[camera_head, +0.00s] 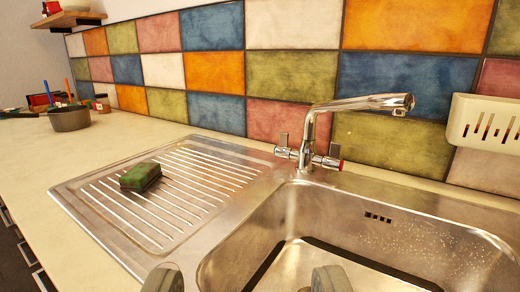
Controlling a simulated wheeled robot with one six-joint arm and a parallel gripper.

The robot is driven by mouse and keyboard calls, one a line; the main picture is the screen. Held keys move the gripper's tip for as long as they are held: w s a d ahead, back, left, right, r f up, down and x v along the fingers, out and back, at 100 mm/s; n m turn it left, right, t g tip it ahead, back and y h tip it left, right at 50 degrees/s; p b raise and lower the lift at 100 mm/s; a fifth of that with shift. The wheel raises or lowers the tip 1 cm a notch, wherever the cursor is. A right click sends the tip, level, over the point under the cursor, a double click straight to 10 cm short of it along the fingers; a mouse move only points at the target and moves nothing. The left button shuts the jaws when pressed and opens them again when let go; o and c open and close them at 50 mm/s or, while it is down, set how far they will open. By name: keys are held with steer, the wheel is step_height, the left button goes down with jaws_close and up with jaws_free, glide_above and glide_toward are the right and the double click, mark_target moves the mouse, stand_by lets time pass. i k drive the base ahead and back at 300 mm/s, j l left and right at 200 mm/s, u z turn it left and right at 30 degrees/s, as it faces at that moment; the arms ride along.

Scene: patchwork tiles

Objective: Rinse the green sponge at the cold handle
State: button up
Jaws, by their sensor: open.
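The green sponge (141,177) lies on the ribbed steel drainboard (190,178), left of the sink basin. The chrome faucet (310,135) stands behind the basin, with its spout reaching right over the basin. It has two handles: the left one (284,145) has a plain grey tip, and the right one (331,162) has a red ring. My gripper (246,280) shows at the bottom edge, its two fingertips wide apart with nothing between them. It is in front of the sponge and to its right, apart from it.
The steel sink basin (300,210) fills the lower right, and its inside looks empty apart from droplets and dark shadow. A cream slotted holder (484,122) hangs on the tiled wall at right. A grey pot (69,117) stands far left on the counter (35,165). A wooden shelf (70,19) is above.

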mark_target(282, 151)
steer(key=i+j, duration=0.2)
steer(key=j, duration=0.2)
steer(key=i+j, duration=0.15)
steer(key=j, duration=0.2)
steer(key=i+j+u, duration=0.1)
steer(key=j, duration=0.3)
steer(key=i, duration=0.1)
